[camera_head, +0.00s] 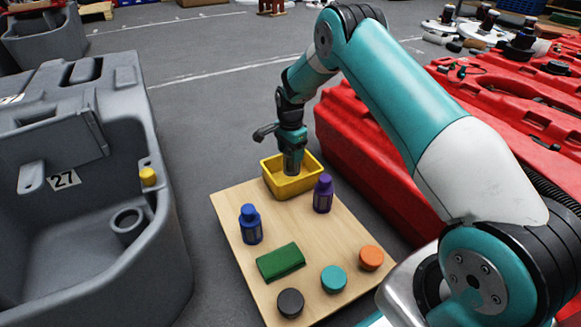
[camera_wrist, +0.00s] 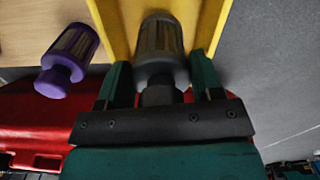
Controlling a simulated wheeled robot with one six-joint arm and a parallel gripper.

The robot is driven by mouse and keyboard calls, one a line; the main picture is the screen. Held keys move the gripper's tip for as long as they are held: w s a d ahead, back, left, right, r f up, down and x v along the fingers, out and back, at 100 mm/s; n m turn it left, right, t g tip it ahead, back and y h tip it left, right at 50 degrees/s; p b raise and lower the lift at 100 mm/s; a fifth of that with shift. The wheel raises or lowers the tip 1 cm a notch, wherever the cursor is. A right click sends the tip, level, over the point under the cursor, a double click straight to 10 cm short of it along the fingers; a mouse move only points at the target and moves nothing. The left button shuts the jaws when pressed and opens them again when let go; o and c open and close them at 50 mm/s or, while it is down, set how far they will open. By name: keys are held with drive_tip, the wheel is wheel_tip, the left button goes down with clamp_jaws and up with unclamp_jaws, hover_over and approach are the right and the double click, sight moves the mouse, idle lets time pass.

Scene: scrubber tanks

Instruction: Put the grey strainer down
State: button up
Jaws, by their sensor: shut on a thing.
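The grey strainer (camera_wrist: 160,45) is between the two fingers of my gripper (camera_wrist: 162,82) in the wrist view. My gripper is shut on its narrow neck end. In the head view my gripper (camera_head: 292,150) points down over the yellow bin (camera_head: 292,186), and the strainer (camera_head: 292,163) hangs below it, its lower part inside the bin's outline. The yellow bin wall (camera_wrist: 213,20) also shows beside the strainer in the wrist view. I cannot tell whether the strainer touches the bin floor.
The bin stands at the far end of a wooden board (camera_head: 235,215). A purple strainer (camera_head: 323,194), a blue strainer (camera_head: 250,225), a green block (camera_head: 280,262), and black (camera_head: 290,302), teal (camera_head: 333,279) and orange (camera_head: 371,258) caps sit on it. Grey (camera_head: 95,220) and red (camera_head: 360,140) tanks flank it.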

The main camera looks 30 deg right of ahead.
sight(290, 162)
drive_tip(key=shift+f+b, duration=1.05)
drive_tip(key=shift+f, duration=1)
drive_tip(key=shift+f, duration=0.2)
drive_tip(key=o, duration=1)
drive_tip(key=shift+r, duration=0.1)
